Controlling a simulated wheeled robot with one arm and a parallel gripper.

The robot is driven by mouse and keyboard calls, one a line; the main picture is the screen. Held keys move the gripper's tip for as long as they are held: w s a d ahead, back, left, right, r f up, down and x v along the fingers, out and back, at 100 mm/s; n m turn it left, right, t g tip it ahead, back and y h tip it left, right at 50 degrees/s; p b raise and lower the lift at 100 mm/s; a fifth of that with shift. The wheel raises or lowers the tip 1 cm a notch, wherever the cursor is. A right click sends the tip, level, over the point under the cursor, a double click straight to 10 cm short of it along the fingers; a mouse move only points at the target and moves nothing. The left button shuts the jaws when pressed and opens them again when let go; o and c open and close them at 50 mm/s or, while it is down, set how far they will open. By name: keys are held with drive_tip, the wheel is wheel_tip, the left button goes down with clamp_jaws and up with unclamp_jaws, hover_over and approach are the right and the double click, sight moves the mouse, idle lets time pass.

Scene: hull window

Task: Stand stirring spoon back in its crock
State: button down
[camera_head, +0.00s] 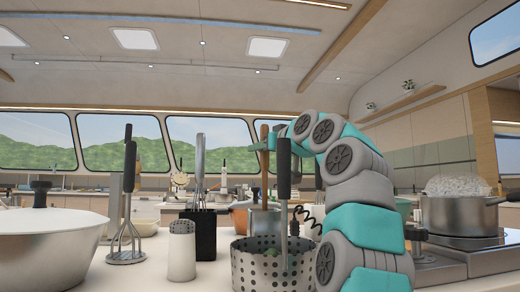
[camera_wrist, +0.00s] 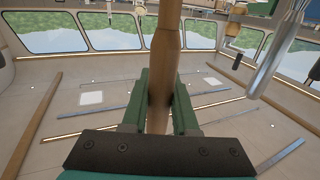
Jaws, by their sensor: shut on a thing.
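The stirring spoon is a wooden shaft (camera_head: 264,178), upright in the head view behind a black-handled utensil. My gripper (camera_head: 264,146) is shut on it near its upper part. In the wrist view, the wooden shaft (camera_wrist: 167,38) lies between the two green fingers of my gripper (camera_wrist: 160,95). The spoon's lower end is hidden in the head view behind nearer things. A grey perforated pot (camera_head: 262,272) stands in front, with the black-handled utensil (camera_head: 284,172) and something green in it. A grey container (camera_head: 262,222) stands behind it. I cannot tell which is the crock, or whether the spoon is inside either.
A steel pot (camera_head: 458,214) stands on the hob at right. The counter around is crowded.

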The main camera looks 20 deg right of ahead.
drive_tip(key=shift+f+b, duration=0.7)
drive_tip(key=shift+f, duration=0.2)
drive_tip(key=c, duration=0.6)
unclamp_jaws()
drive_tip(key=shift+s, duration=0.15)
drive_tip(key=shift+s+d+b, duration=0.2)
drive_tip(key=shift+s+b, duration=0.5)
drive_tip(key=shift+s, duration=1.25)
drive_tip(key=shift+s+d+b, duration=0.2)
drive_tip(key=shift+s+b, duration=0.45)
drive_tip(key=shift+s, duration=1.3)
